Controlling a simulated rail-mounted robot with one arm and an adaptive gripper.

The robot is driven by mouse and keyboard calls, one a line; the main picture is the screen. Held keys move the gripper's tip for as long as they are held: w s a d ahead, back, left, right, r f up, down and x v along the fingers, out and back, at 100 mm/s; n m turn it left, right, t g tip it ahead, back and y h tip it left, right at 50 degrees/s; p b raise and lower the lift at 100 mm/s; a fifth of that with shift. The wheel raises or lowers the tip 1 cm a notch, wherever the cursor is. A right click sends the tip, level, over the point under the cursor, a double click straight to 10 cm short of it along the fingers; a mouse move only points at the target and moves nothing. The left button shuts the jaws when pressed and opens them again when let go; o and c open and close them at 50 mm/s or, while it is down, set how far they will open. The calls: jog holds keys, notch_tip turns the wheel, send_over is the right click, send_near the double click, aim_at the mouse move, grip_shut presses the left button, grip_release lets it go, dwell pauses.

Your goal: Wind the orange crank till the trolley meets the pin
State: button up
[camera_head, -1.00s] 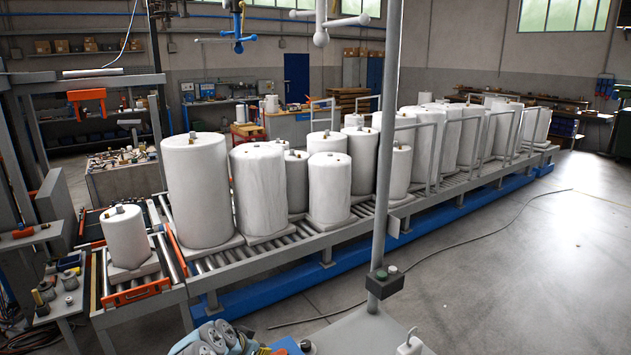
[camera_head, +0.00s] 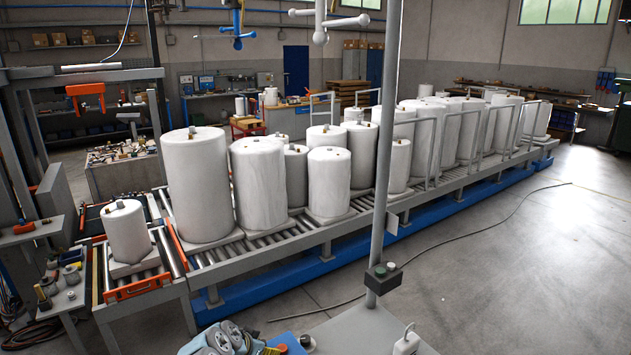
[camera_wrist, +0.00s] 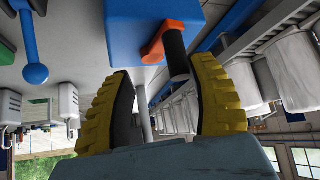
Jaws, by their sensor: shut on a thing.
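The orange crank (camera_wrist: 160,40) sits on the side of a blue box (camera_wrist: 160,15) in the wrist view, with a black handle (camera_wrist: 175,52) pointing towards me. The fingers hide some of the contact. In the head view my wrist (camera_head: 228,340) shows at the bottom edge, beside the blue box (camera_head: 290,344). I cannot pick out the trolley or the pin with certainty in either view.
White cylinder tanks (camera_head: 195,185) stand along a roller conveyor (camera_head: 260,252). A grey post (camera_head: 384,150) with a button box (camera_head: 383,277) rises in front. An orange bracket (camera_head: 86,92) hangs from a frame at upper left. The floor at right is mostly clear, with a cable (camera_head: 450,247).

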jog(key=shift+s+d+f, duration=0.1)
jog(key=shift+d+f, duration=0.05)
jog(key=shift+c, duration=1.1)
jog(key=p+v, duration=0.2)
jog(key=v, duration=0.3)
jog(key=shift+p, duration=0.3)
